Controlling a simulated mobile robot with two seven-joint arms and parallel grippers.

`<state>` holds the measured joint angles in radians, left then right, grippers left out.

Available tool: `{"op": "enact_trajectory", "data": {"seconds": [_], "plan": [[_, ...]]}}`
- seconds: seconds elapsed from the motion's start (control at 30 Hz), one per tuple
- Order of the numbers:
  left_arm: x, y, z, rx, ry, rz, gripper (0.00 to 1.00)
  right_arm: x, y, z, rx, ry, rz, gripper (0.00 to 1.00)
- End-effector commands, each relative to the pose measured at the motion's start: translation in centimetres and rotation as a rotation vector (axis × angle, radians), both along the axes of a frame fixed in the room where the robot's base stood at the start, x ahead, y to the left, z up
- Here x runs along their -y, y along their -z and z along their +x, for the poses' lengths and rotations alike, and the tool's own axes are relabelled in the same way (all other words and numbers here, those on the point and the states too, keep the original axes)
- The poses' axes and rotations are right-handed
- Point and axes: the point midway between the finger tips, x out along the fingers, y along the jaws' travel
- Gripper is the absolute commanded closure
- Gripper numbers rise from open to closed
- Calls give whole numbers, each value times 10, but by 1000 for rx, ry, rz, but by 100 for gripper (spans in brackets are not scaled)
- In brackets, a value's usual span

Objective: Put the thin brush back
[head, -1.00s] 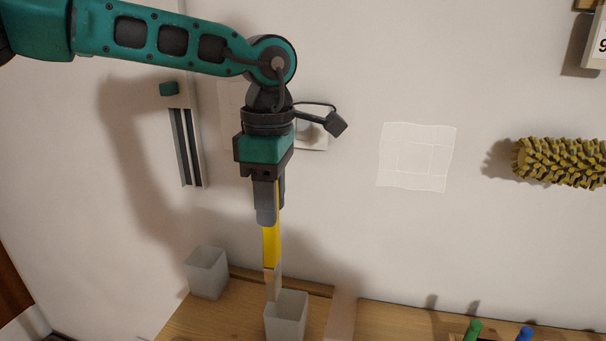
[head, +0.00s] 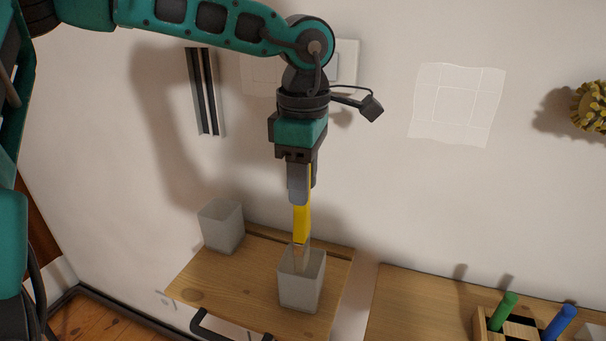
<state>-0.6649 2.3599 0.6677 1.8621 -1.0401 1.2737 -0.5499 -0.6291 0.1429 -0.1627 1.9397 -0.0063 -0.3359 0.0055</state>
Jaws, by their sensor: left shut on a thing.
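The thin brush (head: 301,222) has a yellow handle and a pale lower end. My left gripper (head: 300,197) is shut on the top of its handle, pointing down. The brush hangs about upright, its lower end at the mouth of a frosted square cup (head: 301,291). The tip seems to be inside the cup's rim, but I cannot tell how deep. A second frosted cup (head: 222,228) stands behind to the left, and looks empty. My right gripper is not in view.
Both cups stand on a small wooden shelf (head: 245,280) with a dark handle (head: 225,331) at its front. To the right, a wooden holder (head: 483,327) bears a green-handled tool (head: 503,311) and a blue-handled tool (head: 559,322). The wall is close behind.

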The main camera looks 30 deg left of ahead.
Motion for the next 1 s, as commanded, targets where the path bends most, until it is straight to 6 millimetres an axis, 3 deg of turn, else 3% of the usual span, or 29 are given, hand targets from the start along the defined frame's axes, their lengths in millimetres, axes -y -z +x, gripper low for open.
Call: {"op": "enact_trajectory", "data": {"seconds": [0.03,0.17,0.5,1.0], "plan": [[0,12,0,1,1,0,98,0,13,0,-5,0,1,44],[0,28,0,2,1,0,98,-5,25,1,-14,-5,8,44],[0,60,0,0,2,0,98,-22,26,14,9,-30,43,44],[0,66,0,0,1,-1,98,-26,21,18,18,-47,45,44]]}}
